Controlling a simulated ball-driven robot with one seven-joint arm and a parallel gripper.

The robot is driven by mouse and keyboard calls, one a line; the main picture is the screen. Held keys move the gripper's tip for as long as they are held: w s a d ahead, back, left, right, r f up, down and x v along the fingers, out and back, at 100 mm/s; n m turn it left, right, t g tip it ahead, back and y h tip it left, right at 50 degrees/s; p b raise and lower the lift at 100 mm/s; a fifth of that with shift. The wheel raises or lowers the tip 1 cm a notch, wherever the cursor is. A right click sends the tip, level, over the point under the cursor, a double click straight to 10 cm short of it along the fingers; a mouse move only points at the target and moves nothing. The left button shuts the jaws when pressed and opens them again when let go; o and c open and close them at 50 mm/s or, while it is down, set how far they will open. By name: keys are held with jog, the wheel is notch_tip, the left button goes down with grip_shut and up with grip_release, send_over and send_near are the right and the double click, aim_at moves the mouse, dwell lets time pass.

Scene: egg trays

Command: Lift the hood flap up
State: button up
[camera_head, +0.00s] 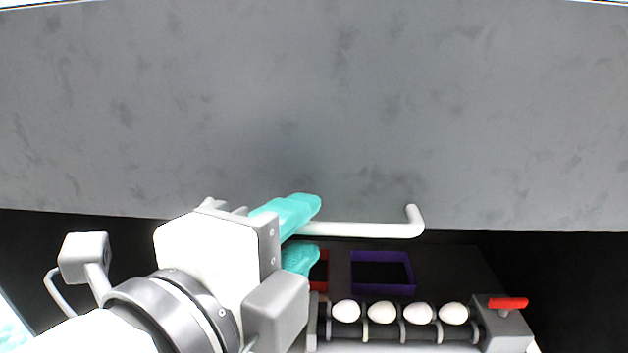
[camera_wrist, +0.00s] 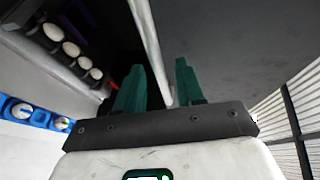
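The hood flap (camera_head: 300,100) is a wide grey mottled panel filling the upper part of the head view. It hangs down over a dark opening. A white bar handle (camera_head: 375,229) runs along its lower edge, with a bent right end. My gripper (camera_head: 312,228) is at the handle's left part, with one teal finger above the bar and one below. In the wrist view, the handle (camera_wrist: 148,45) passes between the two parted fingers of my gripper (camera_wrist: 160,66), and the flap (camera_wrist: 240,50) lies to the right. The handle's left end is hidden behind my gripper.
Below the flap, several white eggs (camera_head: 382,312) sit in a row on a dark roller rack. A purple frame (camera_head: 383,289) and a partly hidden red frame (camera_head: 319,284) lie behind them. A grey block with a red lever (camera_head: 508,303) stands right. A blue holder (camera_wrist: 40,119) shows left.

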jog(key=shift+w+d, duration=0.1)
jog(key=shift+w, duration=0.1)
grip_shut()
dwell(0.3)
dwell(0.3)
